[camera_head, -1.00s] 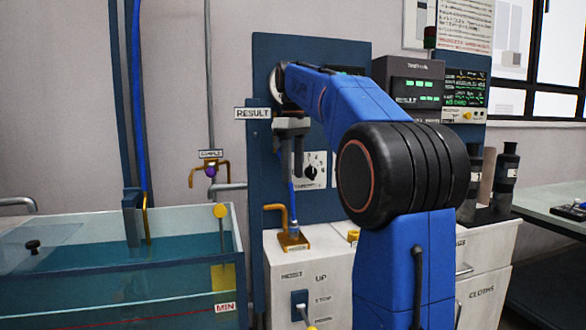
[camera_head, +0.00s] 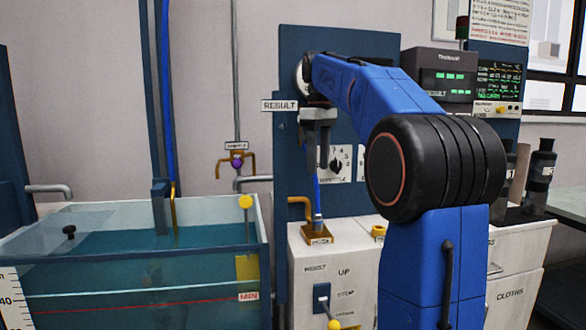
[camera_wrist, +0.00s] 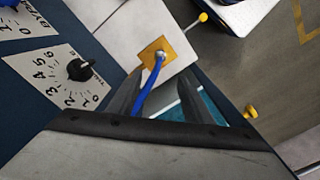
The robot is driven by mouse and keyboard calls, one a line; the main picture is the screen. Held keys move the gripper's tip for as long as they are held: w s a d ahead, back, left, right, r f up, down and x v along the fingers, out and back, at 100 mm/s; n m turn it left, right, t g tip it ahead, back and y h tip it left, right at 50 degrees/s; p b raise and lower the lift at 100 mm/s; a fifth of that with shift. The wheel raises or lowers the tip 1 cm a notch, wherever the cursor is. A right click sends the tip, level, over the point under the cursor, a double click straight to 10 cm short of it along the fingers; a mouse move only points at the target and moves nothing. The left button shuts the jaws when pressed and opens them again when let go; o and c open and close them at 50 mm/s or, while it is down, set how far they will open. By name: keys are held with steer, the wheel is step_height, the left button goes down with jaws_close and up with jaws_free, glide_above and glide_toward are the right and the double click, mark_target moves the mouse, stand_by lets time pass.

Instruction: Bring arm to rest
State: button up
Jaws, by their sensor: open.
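My gripper (camera_head: 315,148) hangs at the end of my blue arm, pointing down in front of the dark blue panel. In the wrist view its two dark fingers (camera_wrist: 160,98) are spread apart. A blue tube (camera_wrist: 151,88) runs between them; I cannot tell whether either finger touches it. The tube (camera_head: 317,193) stands upright in the head view, its lower end in a brass fitting (camera_head: 317,236) on the white cabinet. The square brass plate (camera_wrist: 151,54) also shows in the wrist view. The tube's top is hidden by the gripper.
A tank of teal water (camera_head: 130,270) stands left of the cabinet (camera_head: 300,290). A dial (camera_head: 336,161) is on the panel close behind the gripper. A hoist lever (camera_head: 333,323) juts from the cabinet front. A display box (camera_head: 440,62) and dark bottles (camera_head: 540,170) stand right.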

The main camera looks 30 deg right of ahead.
steer(key=s+a+f+m+t, duration=0.1)
steer(key=s+a+f+m, duration=0.1)
steer(key=s+a+f, duration=0.5)
steer(key=s+a+f+m+t, duration=0.1)
steer(key=s+a+f, duration=0.35)
steer(key=s, duration=0.35)
steer(key=s+a+f+m+t, duration=0.1)
steer(key=s+a+f, duration=0.1)
steer(key=s+f, duration=0.5)
steer(key=s+a+f+m+t, duration=0.1)
steer(key=s+a+f, duration=0.1)
steer(key=s+f, duration=0.6)
step_height(320, 180, down, 6)
steer(key=shift+s+r+m+t, duration=0.1)
steer(key=shift+s+m+t, duration=0.1)
steer(key=shift+m+t, duration=0.2)
